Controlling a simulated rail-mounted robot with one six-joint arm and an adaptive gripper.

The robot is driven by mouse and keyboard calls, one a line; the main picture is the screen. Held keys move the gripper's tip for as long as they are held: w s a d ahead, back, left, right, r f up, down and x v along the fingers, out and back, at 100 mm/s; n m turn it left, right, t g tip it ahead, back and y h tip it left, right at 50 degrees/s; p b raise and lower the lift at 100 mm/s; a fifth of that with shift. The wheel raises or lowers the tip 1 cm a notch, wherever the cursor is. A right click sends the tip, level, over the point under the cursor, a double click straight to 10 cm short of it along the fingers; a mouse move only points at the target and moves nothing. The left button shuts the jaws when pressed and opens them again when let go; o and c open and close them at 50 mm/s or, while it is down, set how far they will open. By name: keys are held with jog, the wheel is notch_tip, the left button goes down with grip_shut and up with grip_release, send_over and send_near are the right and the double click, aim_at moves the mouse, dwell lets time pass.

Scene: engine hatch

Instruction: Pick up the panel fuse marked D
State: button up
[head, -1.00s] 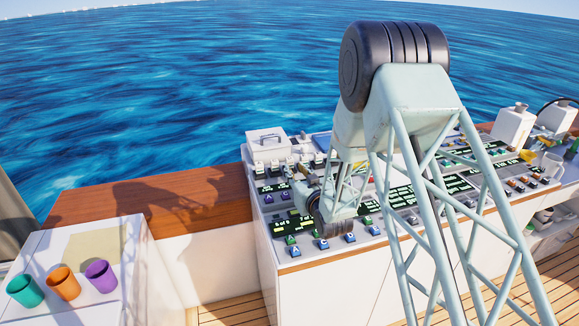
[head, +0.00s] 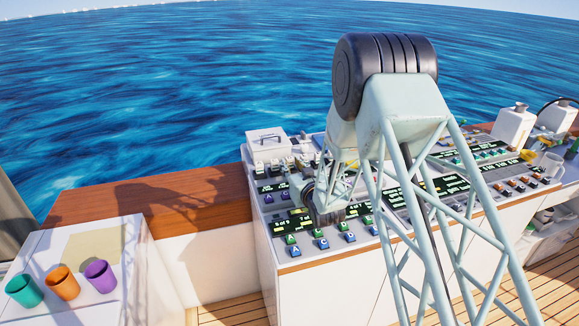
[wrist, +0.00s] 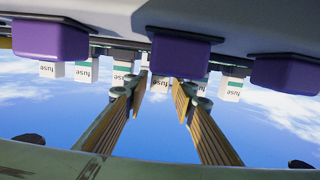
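Several white fuses with green bands and the word "fuse" show upside down in a row in the wrist view, one near the left (wrist: 82,71) and one at the right (wrist: 231,89). I cannot read which one is marked D. My gripper (wrist: 160,92) is open, its two ribbed brown fingers apart with nothing held between them. Part of the fuse row lies beyond the fingers and between their tips. In the head view my gripper (head: 329,213) is low over the left part of the control panel (head: 284,223), hiding part of it.
Purple blocks (wrist: 180,55) hang near the fingers in the wrist view. Green and blue lettered blocks (head: 322,243) line the panel's front edge. A white box (head: 268,146) stands at the panel's back left. Three cups (head: 62,284) stand on the left counter.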

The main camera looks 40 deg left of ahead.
jog(key=shift+w+a+f, duration=0.1)
jog(key=shift+w+a, duration=0.25)
jog(key=shift+a, duration=0.15)
jog(key=c, duration=0.6)
jog(key=shift+r, duration=0.2)
jog(key=shift+r, duration=1.7)
jog(key=v, duration=0.5)
jog(key=s+f+v, duration=0.1)
jog(key=v, duration=0.4)
jog(key=s+a+p+v, duration=0.1)
jog(key=v, duration=0.4)
jog(key=shift+s+d, duration=0.3)
